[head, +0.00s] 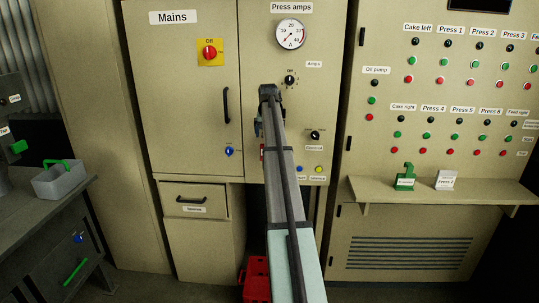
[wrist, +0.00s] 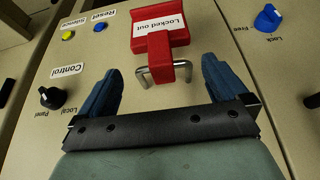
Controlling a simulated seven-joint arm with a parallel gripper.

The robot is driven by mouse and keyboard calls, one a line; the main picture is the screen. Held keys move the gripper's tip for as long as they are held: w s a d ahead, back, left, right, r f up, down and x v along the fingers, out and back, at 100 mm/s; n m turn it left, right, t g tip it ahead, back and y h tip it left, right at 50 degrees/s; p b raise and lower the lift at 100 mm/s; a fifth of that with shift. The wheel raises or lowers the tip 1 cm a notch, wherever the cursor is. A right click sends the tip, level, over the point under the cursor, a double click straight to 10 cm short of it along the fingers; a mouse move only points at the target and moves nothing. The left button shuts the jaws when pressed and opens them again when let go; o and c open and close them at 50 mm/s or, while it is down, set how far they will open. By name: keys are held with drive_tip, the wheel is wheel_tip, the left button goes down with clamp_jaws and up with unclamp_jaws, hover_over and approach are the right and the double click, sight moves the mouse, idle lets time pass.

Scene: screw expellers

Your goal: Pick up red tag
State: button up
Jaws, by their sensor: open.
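Nothing is held.
A blue Free/Lock knob (wrist: 268,18), a black Control knob (wrist: 52,97), and yellow (wrist: 68,35) and blue (wrist: 100,27) buttons surround the tag. A red box (head: 256,280) stands below. A shelf (head: 440,190) juts out at right, carrying small green and white items.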

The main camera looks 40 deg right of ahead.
drive_tip(key=x, duration=0.5)
drive_tip(key=shift+w+d+r, duration=0.15)
drive_tip(key=shift+w+r, duration=0.05)
drive_tip(key=shift+w, duration=0.15)
drive_tip(key=c, duration=1.1)
